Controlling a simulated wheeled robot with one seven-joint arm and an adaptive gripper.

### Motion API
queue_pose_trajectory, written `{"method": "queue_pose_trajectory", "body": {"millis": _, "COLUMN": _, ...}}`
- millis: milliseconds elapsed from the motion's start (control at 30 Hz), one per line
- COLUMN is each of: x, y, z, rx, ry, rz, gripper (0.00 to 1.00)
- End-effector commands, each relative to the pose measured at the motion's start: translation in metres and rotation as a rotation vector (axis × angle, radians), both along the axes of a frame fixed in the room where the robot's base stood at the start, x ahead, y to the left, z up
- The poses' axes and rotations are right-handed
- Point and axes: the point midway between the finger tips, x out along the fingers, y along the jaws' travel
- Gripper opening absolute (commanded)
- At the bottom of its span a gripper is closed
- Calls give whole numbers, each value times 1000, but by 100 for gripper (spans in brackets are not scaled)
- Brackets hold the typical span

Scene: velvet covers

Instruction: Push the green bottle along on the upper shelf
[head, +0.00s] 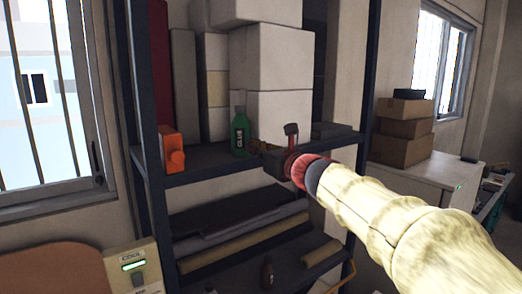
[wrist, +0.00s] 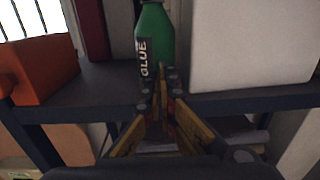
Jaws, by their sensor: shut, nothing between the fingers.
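The green bottle (head: 240,132) with a "GLUE" label stands upright on the upper shelf (head: 205,165), near its front edge. It also shows in the wrist view (wrist: 156,42), straight ahead of the fingers. My gripper (head: 262,147) is just right of the bottle in the head view, at about shelf height. In the wrist view my gripper (wrist: 163,75) is shut, with its fingertips together in front of the bottle's lower part and nothing between them. I cannot tell whether the tips touch the bottle.
An orange object (head: 171,148) stands on the shelf left of the bottle. White boxes (head: 275,85) stand behind and right of it. A dark shelf post (head: 365,110) rises at the right. Rolls (head: 240,235) lie on the lower shelf. Bare shelf shows between orange object and bottle.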

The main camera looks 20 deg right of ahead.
Motion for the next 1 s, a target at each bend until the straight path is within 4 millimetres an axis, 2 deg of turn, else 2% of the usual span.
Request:
{"method": "queue_pose_trajectory", "body": {"millis": 433, "x": 5, "y": 2, "z": 0, "rx": 0, "ry": -1, "rz": 0, "gripper": 0}}
{"method": "queue_pose_trajectory", "body": {"millis": 533, "x": 12, "y": 4, "z": -1, "rx": 1, "ry": 0, "rz": 1, "gripper": 0}}
{"method": "queue_pose_trajectory", "body": {"millis": 667, "x": 36, "y": 11, "z": -2, "rx": 1, "ry": 1, "rz": 3, "gripper": 0}}
{"method": "queue_pose_trajectory", "body": {"millis": 800, "x": 69, "y": 20, "z": -2, "rx": 0, "ry": 2, "rz": 2, "gripper": 0}}
{"method": "queue_pose_trajectory", "body": {"millis": 1000, "x": 101, "y": 29, "z": 0, "rx": 0, "ry": 0, "rz": 1, "gripper": 0}}
